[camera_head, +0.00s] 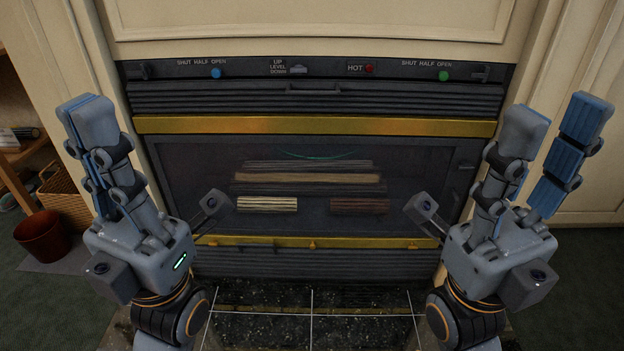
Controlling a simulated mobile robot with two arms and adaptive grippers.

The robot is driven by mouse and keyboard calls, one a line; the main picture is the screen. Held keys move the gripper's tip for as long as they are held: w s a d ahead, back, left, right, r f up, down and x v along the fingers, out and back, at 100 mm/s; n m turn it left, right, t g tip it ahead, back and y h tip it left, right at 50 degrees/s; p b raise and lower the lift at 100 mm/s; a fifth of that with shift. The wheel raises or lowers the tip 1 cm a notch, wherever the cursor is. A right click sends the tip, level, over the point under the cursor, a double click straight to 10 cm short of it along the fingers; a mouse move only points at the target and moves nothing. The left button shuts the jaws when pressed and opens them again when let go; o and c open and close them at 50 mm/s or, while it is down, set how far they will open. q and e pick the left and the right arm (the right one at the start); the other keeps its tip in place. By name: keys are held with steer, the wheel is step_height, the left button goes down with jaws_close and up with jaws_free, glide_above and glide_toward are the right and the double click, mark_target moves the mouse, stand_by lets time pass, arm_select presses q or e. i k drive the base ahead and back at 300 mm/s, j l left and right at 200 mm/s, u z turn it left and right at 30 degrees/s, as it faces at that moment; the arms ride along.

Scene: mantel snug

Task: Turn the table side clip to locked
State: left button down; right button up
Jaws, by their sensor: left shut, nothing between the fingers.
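I cannot pick out a table side clip for certain, and no label reading locked is legible. Small yellow tabs sit along the lower brass bar of the fireplace front: a left tab (213,243), a middle tab (312,245) and a right tab (413,245). Dark latch-like fittings sit at the top panel's left end (139,70) and right end (481,74). My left gripper (88,112) is shut and empty, pointing up before the fireplace's left edge. My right gripper (556,122) is open and empty, its fingers spread, at the right edge. Neither appears to touch anything.
The top panel carries a blue knob (216,73), a lever (298,69), a red knob (369,68) and a green knob (444,76). Logs (307,179) show behind the glass. A wicker basket (66,196) and red bin (43,236) stand at left. A tiled hearth (312,320) lies below.

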mark_target(146, 72)
steer(key=i+u, duration=0.1)
steer(key=u, duration=0.25)
steer(key=l+u, duration=0.1)
steer(key=u, duration=0.2)
steer(key=i+l+u, duration=0.1)
steer(key=u, duration=0.25)
steer(key=i+j, duration=0.1)
steer(key=j, duration=0.25)
steer(key=i+j, duration=0.15)
steer(key=j, duration=0.25)
steer(key=i+j, duration=0.1)
steer(key=j, duration=0.25)
steer(key=i+j, duration=0.1)
steer(key=j, duration=0.3)
steer(key=i+j, duration=0.15)
steer(key=j, duration=0.2)
steer(key=k+u, duration=0.05)
